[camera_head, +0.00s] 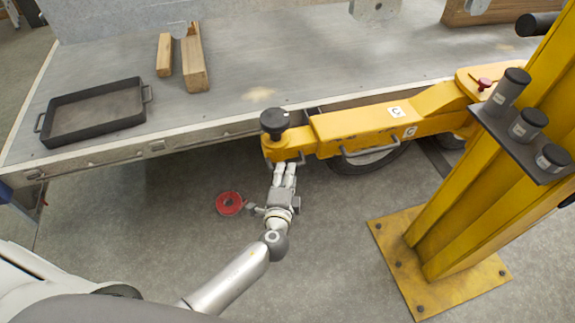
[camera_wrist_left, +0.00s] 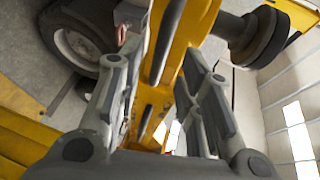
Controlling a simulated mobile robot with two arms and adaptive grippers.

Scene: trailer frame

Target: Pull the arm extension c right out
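The yellow arm extension c (camera_head: 290,145) sticks out at the left end of a yellow arm (camera_head: 360,122) labelled C. A black round knob (camera_head: 274,120) stands on its end. A grey bar handle (camera_head: 370,151) runs along the arm's near side. My left gripper (camera_head: 289,163) is at the near side of the extension's end, below the knob. In the left wrist view its two fingers (camera_wrist_left: 165,75) are apart, with yellow metal and a dark bar (camera_wrist_left: 166,42) showing between them. Whether they touch it is unclear. My right gripper is not in view.
A trailer bed (camera_head: 300,60) lies behind, with a black tray (camera_head: 95,112) and wooden blocks (camera_head: 193,60) on it. A yellow post (camera_head: 490,150) stands on a floor plate (camera_head: 400,265) at right. A red ring (camera_head: 229,204) lies on open floor. A wheel (camera_head: 370,160) is under the arm.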

